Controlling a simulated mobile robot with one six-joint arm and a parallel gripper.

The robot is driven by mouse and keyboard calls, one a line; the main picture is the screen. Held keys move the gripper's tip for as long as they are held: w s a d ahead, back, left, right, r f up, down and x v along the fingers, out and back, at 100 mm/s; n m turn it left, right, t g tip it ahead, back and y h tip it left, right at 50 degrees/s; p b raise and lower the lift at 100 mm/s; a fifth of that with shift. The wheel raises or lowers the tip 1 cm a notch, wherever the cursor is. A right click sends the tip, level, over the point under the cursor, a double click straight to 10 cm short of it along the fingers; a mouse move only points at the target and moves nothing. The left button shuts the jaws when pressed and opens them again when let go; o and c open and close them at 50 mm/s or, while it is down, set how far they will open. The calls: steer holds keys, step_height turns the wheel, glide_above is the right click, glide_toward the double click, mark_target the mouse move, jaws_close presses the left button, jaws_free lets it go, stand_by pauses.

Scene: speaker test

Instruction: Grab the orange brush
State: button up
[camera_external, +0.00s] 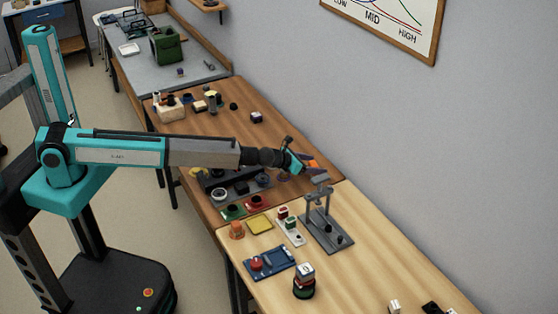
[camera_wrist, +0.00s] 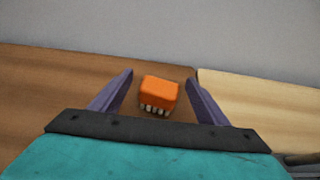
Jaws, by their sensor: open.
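The orange brush (camera_wrist: 159,91) lies on the brown table near the wall, with pale bristles along its near side. In the wrist view it sits between and just beyond the fingertips of my gripper (camera_wrist: 160,82), which is open and empty. Neither finger visibly touches it. In the external view my gripper (camera_external: 308,169) hangs over the back of the brown table near the joint with the light table. A small orange patch beside it there seems to be the brush, mostly hidden by the gripper.
A grey metal stand (camera_external: 325,222) is close on the light table (camera_external: 375,275). Dark parts and coloured pieces, including a red one (camera_external: 257,202), lie below my arm on the brown table (camera_external: 200,135). The wall (camera_wrist: 180,30) rises behind the brush.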

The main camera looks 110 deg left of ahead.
mark_target(314, 164)
steer(key=c, duration=1.1)
steer(key=shift+r+b, duration=0.75)
steer(key=shift+r, duration=4.3)
